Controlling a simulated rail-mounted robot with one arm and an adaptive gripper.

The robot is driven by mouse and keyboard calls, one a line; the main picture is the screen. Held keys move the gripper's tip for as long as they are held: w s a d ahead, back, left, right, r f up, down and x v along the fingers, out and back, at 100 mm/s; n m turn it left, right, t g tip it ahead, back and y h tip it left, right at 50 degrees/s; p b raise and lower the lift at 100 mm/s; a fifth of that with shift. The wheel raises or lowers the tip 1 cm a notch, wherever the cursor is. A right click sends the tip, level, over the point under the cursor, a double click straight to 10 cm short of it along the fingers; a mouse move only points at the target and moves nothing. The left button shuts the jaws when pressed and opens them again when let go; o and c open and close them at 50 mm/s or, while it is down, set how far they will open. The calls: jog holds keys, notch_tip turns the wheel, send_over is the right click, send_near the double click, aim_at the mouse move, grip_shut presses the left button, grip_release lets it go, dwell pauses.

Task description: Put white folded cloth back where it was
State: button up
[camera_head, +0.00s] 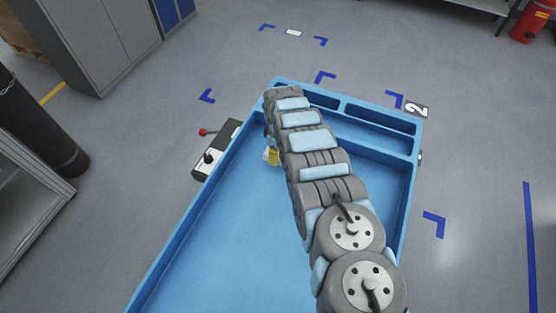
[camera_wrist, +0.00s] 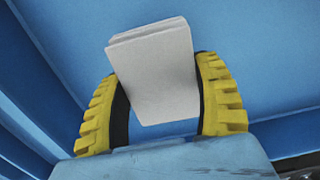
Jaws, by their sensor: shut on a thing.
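The white folded cloth (camera_wrist: 157,72) is between the two yellow ribbed fingers of my gripper (camera_wrist: 161,85) in the wrist view. Its layered edge shows at the top and its flat face is toward the camera. My gripper is shut on it, with a finger against each side. In the head view my gripper (camera_head: 271,156) is mostly hidden by my arm; only a bit of yellow shows over the blue workbench tray (camera_head: 215,240). I cannot tell from these views whether the cloth touches the blue surface.
The blue tray has raised walls and narrow compartments (camera_head: 375,117) at its far end. Its main floor is bare at the left. A control box with a red-knobbed lever (camera_head: 215,150) sits outside its left wall. Grey cabinets (camera_head: 105,40) stand at the back left.

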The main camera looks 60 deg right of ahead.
jog(key=shift+w+d+f+b, duration=0.1)
jog(key=shift+d+f+b, duration=0.05)
jog(key=shift+f+b, duration=1.2)
jog(key=shift+f, duration=0.3)
jog(key=shift+f, duration=0.2)
jog(key=o, duration=1.1)
jog(key=shift+r+p, duration=0.55)
jog(key=shift+r, duration=1.25)
jog(key=shift+r+p, duration=0.35)
jog(key=shift+r, duration=4.05)
